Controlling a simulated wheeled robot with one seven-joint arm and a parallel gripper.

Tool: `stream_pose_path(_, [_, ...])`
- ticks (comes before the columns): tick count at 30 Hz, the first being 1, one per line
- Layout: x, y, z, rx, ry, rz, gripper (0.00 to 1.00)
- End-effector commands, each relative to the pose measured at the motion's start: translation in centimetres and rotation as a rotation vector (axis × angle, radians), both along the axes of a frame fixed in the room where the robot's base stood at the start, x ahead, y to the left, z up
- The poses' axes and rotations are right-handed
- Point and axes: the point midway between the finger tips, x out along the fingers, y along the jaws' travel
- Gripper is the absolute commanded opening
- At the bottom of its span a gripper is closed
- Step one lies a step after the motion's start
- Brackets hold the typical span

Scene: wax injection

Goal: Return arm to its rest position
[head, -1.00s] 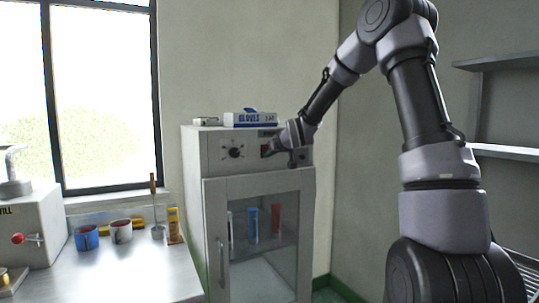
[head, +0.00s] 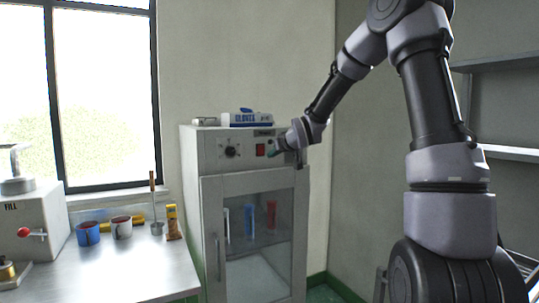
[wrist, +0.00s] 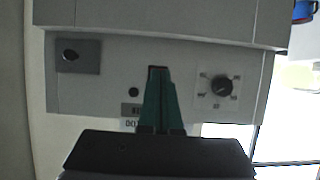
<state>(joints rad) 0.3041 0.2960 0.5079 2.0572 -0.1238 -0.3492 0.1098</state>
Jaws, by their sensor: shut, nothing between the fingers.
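My arm reaches from the right toward the control panel of a grey oven-like cabinet (head: 217,150) in the head view. My gripper (head: 271,154) is at the right part of the panel, just right of a red switch (head: 261,150). In the wrist view my gripper (wrist: 158,72) shows its two green fingers together, with nothing between them. They point at the panel (wrist: 110,90), which appears upside down. A black dial (wrist: 222,86) is beside the fingers. The fingertips seem apart from the panel, but the exact gap is hard to tell.
The cabinet has a glass door (head: 255,235) with coloured items inside. A glove box (head: 247,119) lies on top. Shelves (head: 510,153) stand at right.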

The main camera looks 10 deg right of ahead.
Motion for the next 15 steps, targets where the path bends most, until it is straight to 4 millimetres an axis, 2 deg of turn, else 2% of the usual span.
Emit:
stream_pose_path(9, [-4.6, -1.7, 0.3, -0.002, 0.000, -0.004, 0.00])
stream_pose_path(15, [-6.2, -2.2, 0.5, -0.011, 0.010, -0.012, 0.00])
